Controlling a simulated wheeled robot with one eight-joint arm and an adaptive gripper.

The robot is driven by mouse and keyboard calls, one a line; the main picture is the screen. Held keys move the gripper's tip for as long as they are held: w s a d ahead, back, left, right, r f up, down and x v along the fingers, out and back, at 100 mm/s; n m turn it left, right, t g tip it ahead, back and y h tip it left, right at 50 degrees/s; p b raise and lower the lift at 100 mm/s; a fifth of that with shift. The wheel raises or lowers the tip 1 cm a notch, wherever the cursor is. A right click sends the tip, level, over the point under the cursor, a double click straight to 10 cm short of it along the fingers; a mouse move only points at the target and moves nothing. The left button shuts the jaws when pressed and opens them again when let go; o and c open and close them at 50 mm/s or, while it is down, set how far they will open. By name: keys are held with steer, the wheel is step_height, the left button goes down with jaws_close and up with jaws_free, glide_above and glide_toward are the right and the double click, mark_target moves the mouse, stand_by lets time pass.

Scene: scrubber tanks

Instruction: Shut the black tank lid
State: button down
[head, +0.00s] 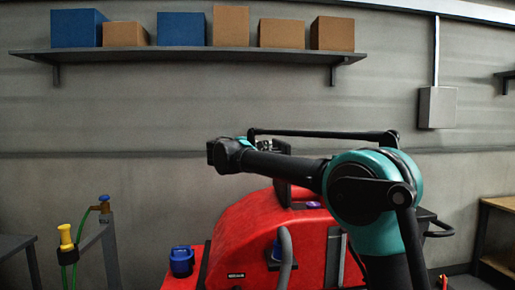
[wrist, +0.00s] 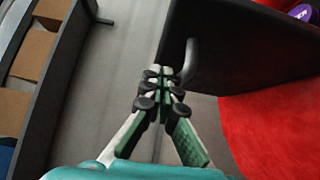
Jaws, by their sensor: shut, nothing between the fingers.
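The black tank lid (head: 283,190) stands raised, roughly upright, on top of the red machine (head: 252,222) in the head view; my arm covers part of it. In the wrist view the lid (wrist: 240,45) is a broad dark panel at upper right, with a grey curved handle (wrist: 188,62) at its left edge. My gripper (wrist: 163,76) is shut and empty, its tips together beside the handle. I cannot tell whether they touch it. The fingers are not clear in the head view.
A purple cap (wrist: 304,14) lies beyond the lid on the red body. A blue container (head: 181,262) is at the machine's left. A wall shelf (head: 190,54) with blue and brown boxes is behind. A hose stand (head: 108,240) is at left.

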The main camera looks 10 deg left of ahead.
steer(key=shift+w+d, duration=0.2)
steer(key=shift+d, duration=0.7)
steer(key=shift+w+d, duration=0.2)
steer(key=shift+d, duration=0.7)
